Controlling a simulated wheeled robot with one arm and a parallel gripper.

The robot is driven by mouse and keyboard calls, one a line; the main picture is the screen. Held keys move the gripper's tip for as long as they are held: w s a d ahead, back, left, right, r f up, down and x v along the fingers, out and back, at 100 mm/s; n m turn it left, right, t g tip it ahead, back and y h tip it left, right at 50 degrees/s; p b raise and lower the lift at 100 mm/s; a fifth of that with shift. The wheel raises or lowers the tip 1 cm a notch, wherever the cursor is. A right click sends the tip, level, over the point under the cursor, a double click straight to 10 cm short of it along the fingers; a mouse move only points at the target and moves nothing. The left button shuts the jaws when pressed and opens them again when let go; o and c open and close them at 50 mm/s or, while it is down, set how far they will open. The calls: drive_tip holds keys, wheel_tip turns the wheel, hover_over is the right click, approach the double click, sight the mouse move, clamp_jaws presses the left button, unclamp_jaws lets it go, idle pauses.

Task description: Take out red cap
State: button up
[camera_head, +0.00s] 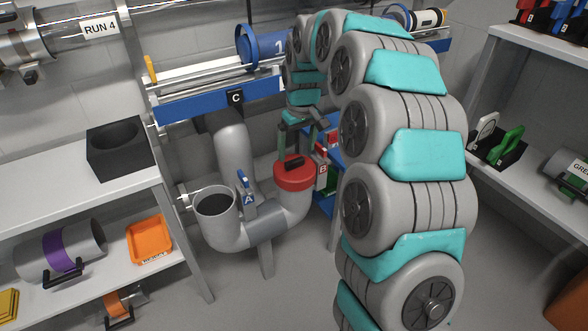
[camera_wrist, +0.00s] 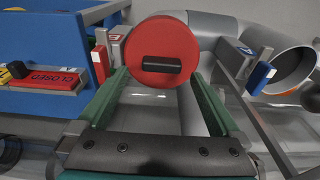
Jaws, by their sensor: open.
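The red cap (camera_head: 293,177) sits on the upturned right end of the grey U-shaped pipe (camera_head: 232,232) in the head view. It is round, with a dark bar handle on top. In the wrist view the red cap (camera_wrist: 160,35) faces me, with its black handle (camera_wrist: 163,64) near its lower edge. My gripper (camera_wrist: 160,82) is open, its two green fingers reaching toward the cap on either side below the handle. The fingers appear empty.
The pipe's left end (camera_head: 215,204) is open, beside a blue lever marked A (camera_head: 247,184). A red lever marked B (camera_head: 322,168) is close to the cap. A blue cabinet (camera_wrist: 45,45) with a red CLOSED sign (camera_wrist: 48,82) stands left in the wrist view.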

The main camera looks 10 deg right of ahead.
sight(295, 160)
drive_tip(key=f, duration=0.4)
drive_tip(key=shift+w+a+f, duration=0.1)
drive_tip(key=shift+w+a, duration=0.1)
drive_tip(key=shift+w, duration=0.1)
drive_tip(key=c, duration=1.3)
